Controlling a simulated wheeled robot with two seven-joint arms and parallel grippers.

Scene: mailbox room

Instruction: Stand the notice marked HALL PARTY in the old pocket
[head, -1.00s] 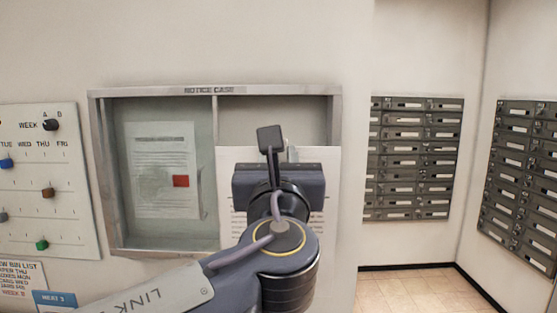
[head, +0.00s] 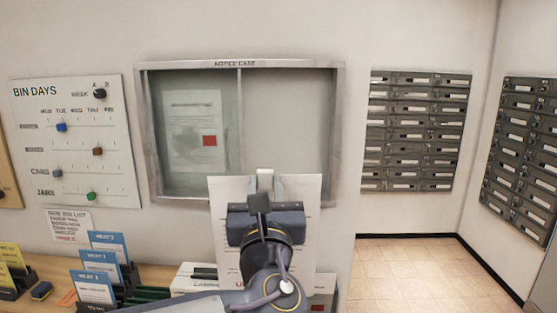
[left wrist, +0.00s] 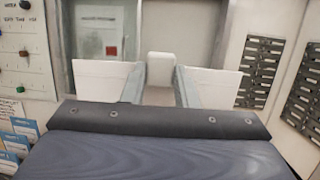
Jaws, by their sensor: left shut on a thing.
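A white printed sheet (head: 223,225) is held upright in front of the wall below the notice case. Its heading is hidden or too small to read, so I cannot confirm HALL PARTY. My left gripper (head: 265,182) is shut on it near its upper edge, by a pale tab or clip. In the left wrist view the sheet (left wrist: 100,80) shows on both sides of the fingers (left wrist: 158,85). No pocket marked old can be made out. My right gripper is not in view.
The glazed notice case (head: 242,66) holds a sheet with a red patch (head: 195,130). A BIN DAYS board (head: 80,140) hangs at left. Blue cards (head: 100,262) stand in dark holders on a wooden counter (head: 50,268). Mailboxes (head: 415,130) and open floor lie at right.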

